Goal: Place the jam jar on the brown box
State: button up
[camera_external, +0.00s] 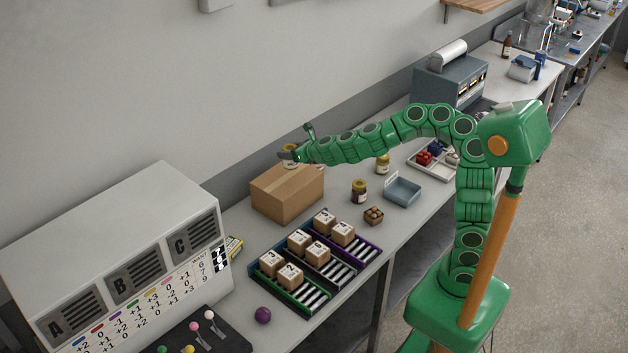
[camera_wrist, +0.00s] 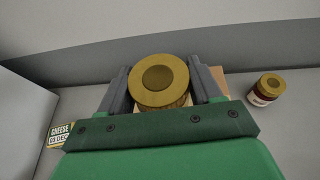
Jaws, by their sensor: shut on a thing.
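The brown box (camera_external: 287,193) stands on the bench near the wall; tan parts of it show behind my fingers in the wrist view (camera_wrist: 217,76). My gripper (camera_external: 288,153) is over the top of the box. In the wrist view my gripper (camera_wrist: 162,88) is shut on a jar with a gold lid (camera_wrist: 159,78), one finger on each side. The lid faces the camera and hides most of the jar, so its contents and label cannot be read. I cannot tell whether the jar touches the box.
A gold-lidded jar with dark red contents (camera_external: 359,191) stands right of the box, another jar (camera_external: 383,164) behind it.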

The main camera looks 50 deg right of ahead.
aim_at(286, 162)
jog(key=shift+w+a+f, duration=0.1)
jog(key=shift+w+f, duration=0.85)
jog(key=shift+f, duration=0.1)
jog(key=shift+w+f, duration=0.15)
jog(key=shift+f, duration=1.6)
jog(key=shift+f, duration=0.1)
jog(key=o, duration=1.6)
jog(key=a+v, duration=0.1)
jog(key=v, duration=1.1)
jog(key=shift+d, duration=0.4)
